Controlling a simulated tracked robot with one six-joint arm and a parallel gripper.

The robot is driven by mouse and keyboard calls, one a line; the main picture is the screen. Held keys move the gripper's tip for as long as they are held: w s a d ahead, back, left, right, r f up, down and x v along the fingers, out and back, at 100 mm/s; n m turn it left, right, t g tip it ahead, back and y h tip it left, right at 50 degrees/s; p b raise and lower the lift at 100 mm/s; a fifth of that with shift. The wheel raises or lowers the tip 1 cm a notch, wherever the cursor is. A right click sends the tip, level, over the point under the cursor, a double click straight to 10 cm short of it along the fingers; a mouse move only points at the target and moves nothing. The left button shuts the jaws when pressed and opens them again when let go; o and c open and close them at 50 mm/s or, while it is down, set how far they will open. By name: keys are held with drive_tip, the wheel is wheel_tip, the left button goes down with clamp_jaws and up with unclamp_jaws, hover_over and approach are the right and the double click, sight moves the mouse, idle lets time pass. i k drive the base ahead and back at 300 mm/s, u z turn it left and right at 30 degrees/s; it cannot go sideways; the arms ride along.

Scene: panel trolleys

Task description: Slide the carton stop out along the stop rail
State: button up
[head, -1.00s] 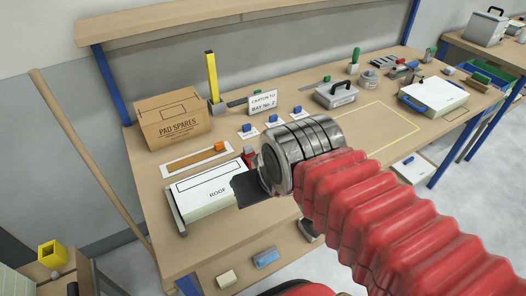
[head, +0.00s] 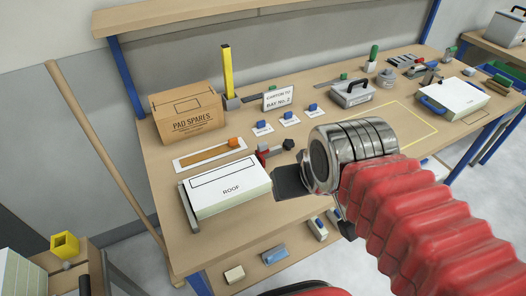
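A yellow upright on a grey foot (head: 227,72) stands at the right of the brown PAD SPARES carton (head: 187,112); it looks like the carton stop. A dark strip (head: 258,97) runs right from its foot, perhaps the stop rail. An orange block (head: 234,142) sits at the right end of a brown strip on a white plate in front of the carton; its role is unclear. My gripper (head: 292,182) is over the bench front, right of the white ROOF case and well apart from the yellow upright. One dark finger shows; my wrist hides the rest, so its opening cannot be told.
The ROOF case (head: 230,187) lies at the bench's front left. A small red-and-black tool (head: 270,152) lies behind it. A CARTON TO BAY No. 2 sign (head: 278,98), blue-knobbed cards (head: 288,118) and a grey handled box (head: 352,92) stand farther back. A yellow-outlined area (head: 395,125) is bare.

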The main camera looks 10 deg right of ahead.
sight(262, 149)
drive_tip(key=u, duration=0.6)
drive_tip(key=k, duration=0.85)
drive_tip(key=u, duration=1.05)
drive_tip(key=k, duration=0.5)
drive_tip(key=z, duration=0.1)
drive_tip(key=i, duration=1.35)
drive_tip(key=u, duration=0.4)
